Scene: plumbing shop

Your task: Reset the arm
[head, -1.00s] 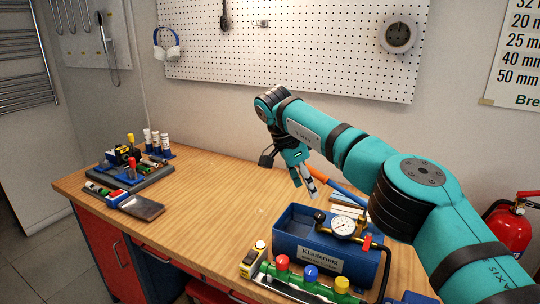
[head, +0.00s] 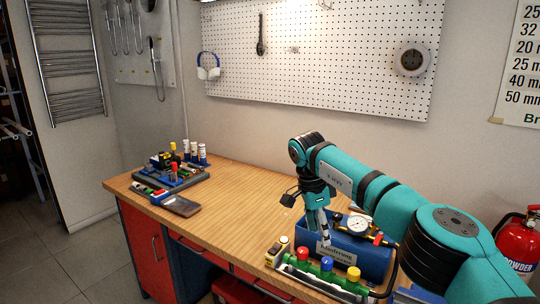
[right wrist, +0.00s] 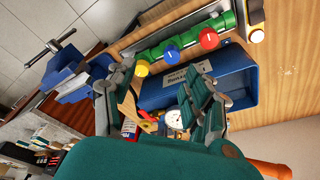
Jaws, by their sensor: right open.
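My right arm is teal and reaches in from the right of the head view. Its gripper (head: 321,232) points down over the front left part of a blue box (head: 372,263), hiding part of its label. The fingers are apart and empty. In the right wrist view the two fingers (right wrist: 152,92) stand apart with the blue box (right wrist: 240,75) beyond them. I cannot tell whether a finger touches the box. My left gripper is not in view.
A pressure gauge (head: 358,226) sits at the box. A tool tray (head: 168,186) stands at the bench's left end. The wooden bench top (head: 235,205) between is mostly clear.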

